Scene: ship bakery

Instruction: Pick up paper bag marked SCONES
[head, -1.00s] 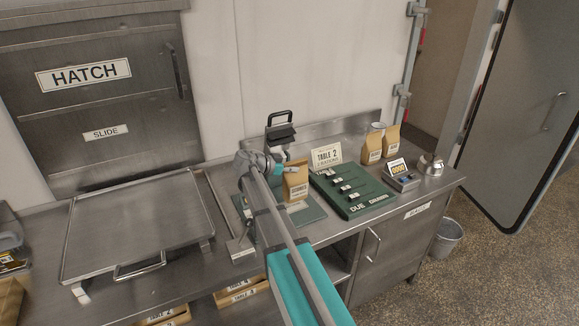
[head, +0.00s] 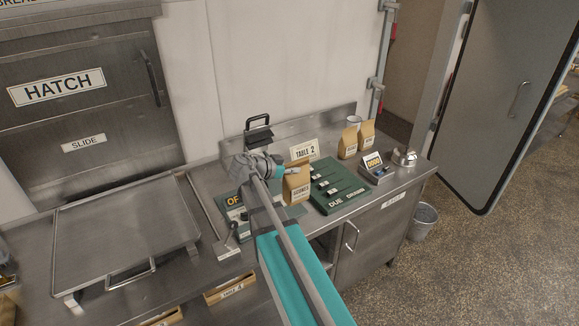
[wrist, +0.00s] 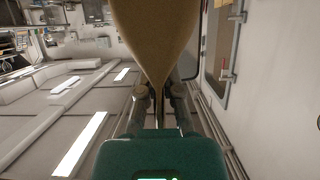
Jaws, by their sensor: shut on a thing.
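A brown paper bag (head: 297,185) with a small pale label is held by my gripper (head: 282,170) at the middle of the counter. The label is too small to read surely, though it looks like SCONES. In the wrist view the bag (wrist: 155,35) fills the top centre, narrowing to a pinched end between the two fingers (wrist: 158,95) of my gripper. In the head view the bag appears upright between the green mat and the green DUE board, and I cannot tell its clearance above the counter.
Two other paper bags (head: 349,142) (head: 366,134) stand at the back right. The TABLE 2 sign (head: 305,150), green DUE board (head: 338,200), small display (head: 372,163) and metal bell (head: 404,157) are close by. A green mat (head: 232,208) lies left.

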